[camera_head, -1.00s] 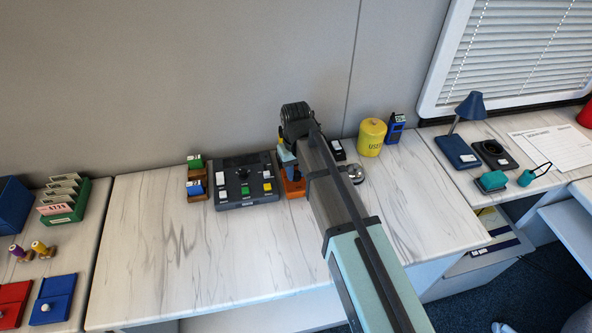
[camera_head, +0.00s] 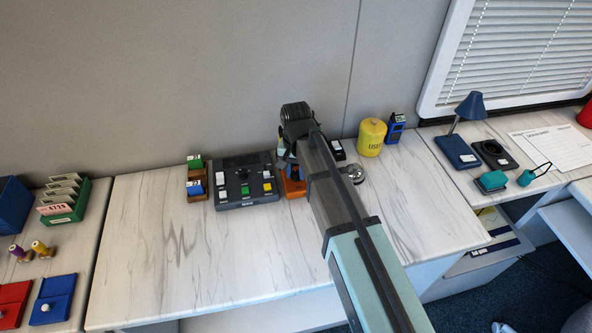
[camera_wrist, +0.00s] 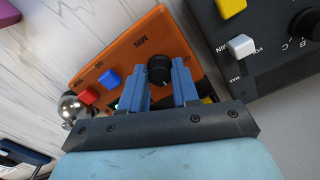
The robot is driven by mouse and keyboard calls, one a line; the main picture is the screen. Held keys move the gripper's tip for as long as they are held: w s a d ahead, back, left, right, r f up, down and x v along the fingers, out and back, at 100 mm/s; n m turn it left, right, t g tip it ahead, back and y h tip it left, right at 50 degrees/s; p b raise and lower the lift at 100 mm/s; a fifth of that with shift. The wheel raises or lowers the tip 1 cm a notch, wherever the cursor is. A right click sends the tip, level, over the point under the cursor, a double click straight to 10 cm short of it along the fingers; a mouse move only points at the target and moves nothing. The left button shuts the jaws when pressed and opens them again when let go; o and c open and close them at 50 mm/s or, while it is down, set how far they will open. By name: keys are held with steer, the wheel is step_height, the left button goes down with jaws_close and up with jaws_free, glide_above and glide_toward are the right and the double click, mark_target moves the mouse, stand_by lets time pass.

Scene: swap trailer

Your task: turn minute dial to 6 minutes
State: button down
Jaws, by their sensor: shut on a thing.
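The orange timer panel (camera_wrist: 130,58) lies on the table, tilted in the wrist view and marked MIN near its black minute dial (camera_wrist: 159,68). My gripper (camera_wrist: 160,75) has its two blue fingers on either side of the dial and is shut on it. The dial's pointer and its setting cannot be read. A blue button (camera_wrist: 109,79) and a red button (camera_wrist: 89,96) sit on the same panel. In the head view only an edge of the orange panel (camera_head: 293,190) shows beside my arm, and the dial is hidden.
The dark control box (camera_head: 248,203) with several coloured buttons stands close to the left of the panel. A silver bell (camera_wrist: 72,106) stands near the panel's other end. A yellow canister (camera_head: 371,138) is farther right. The front of the table is clear.

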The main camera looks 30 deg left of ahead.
mark_target(296, 173)
stand_by(0.4)
steer(key=c, duration=0.8)
jaws_free()
step_height(296, 173, up, 14)
steer(key=shift+f, duration=0.1)
stand_by(0.4)
